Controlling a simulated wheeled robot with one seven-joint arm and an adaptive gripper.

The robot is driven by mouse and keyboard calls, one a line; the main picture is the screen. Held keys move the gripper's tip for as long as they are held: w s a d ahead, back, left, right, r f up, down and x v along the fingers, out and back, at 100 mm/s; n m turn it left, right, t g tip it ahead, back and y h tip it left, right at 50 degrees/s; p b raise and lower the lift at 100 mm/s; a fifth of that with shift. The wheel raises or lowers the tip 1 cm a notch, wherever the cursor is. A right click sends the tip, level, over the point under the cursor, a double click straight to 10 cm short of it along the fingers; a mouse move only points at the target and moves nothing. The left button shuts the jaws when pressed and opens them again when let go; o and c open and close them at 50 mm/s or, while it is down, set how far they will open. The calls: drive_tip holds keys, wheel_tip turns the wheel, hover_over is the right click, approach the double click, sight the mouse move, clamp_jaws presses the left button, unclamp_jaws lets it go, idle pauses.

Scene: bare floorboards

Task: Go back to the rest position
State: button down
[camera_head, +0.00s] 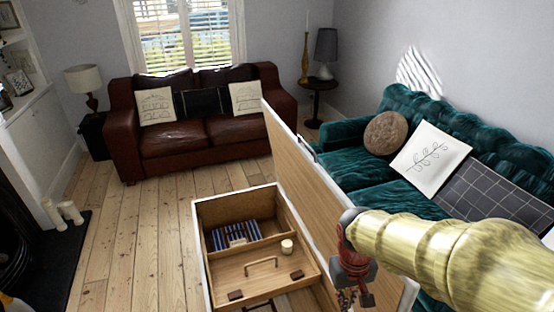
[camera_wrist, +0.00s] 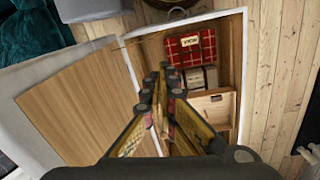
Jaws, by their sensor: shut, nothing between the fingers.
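My gripper (camera_head: 356,296) hangs at the end of my arm in the lower right of the head view, in front of the raised lid (camera_head: 305,190) of an open wooden chest (camera_head: 197,222). In the wrist view the fingers of my gripper (camera_wrist: 165,72) are together with nothing between them. They appear over the chest, between the open lid (camera_wrist: 85,95) and the inside. The lower part of the chest is cut off in the head view.
The chest holds a blue striped item (camera_head: 238,232), a small pale cylinder (camera_head: 287,246) and a red plaid item (camera_wrist: 190,47). A brown sofa (camera_head: 205,138) stands behind, a green sofa (camera_head: 350,165) at right. Floorboards (camera_head: 120,240) left of the chest are clear.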

drive_tip(key=s+d+r+m+t, duration=0.1)
drive_tip(key=s+r+t, duration=0.4)
drive_tip(key=r, duration=0.9)
drive_tip(key=s+d, duration=0.1)
drive_tip(key=s, duration=0.2)
drive_tip(key=shift+s+r+m+t+y, duration=0.15)
drive_tip(key=shift+s+m+t+y, duration=0.15)
drive_tip(key=shift+m, duration=0.1)
drive_tip(key=shift+w+d, duration=0.1)
